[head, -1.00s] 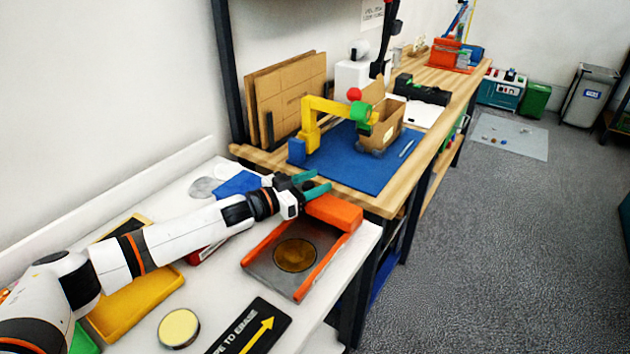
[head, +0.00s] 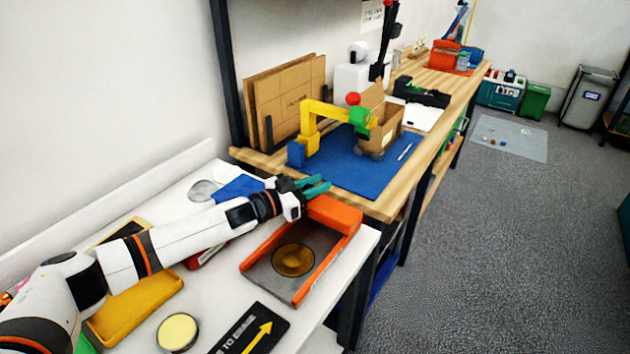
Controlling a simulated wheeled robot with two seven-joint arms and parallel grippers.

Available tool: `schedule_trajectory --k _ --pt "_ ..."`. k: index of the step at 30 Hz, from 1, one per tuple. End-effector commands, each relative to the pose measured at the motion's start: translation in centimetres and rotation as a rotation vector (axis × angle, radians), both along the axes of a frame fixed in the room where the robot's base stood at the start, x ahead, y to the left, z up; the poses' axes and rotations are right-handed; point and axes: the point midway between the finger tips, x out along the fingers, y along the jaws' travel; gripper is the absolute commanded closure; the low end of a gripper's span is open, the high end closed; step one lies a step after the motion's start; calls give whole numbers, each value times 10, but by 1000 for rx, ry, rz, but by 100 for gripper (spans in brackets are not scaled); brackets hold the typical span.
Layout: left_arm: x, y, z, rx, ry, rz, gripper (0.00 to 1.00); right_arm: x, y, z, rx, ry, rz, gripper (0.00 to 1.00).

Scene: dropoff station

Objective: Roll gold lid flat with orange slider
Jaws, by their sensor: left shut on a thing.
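The gold lid (head: 293,260) is a round disc lying on the grey plate (head: 262,267) between two orange rails. The orange slider (head: 335,214) is a block across the far end of the plate, apart from the lid. My left gripper (head: 318,187) has teal fingers at the far left side of the slider. It is shut on the slider, though the exact contact is hard to see. My right gripper is out of view.
A black sign with a yellow arrow (head: 252,332) and a round cream-topped tin (head: 178,332) lie near the front. A yellow tray (head: 140,305) is partly under my left arm. A wooden workbench (head: 375,205) with a blue mat adjoins beyond.

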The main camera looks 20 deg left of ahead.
Motion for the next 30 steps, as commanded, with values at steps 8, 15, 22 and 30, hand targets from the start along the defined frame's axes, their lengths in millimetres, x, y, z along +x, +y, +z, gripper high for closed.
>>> schedule_trajectory --k 8,15,22,30 --pt "2 1 4 -1 -6 3 72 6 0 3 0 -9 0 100" --pt "1 0 3 -2 -5 2 52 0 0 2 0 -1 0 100" --pt "-2 3 2 -1 -3 2 52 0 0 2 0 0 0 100" --pt "-36 35 0 0 -1 3 52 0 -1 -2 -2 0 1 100"
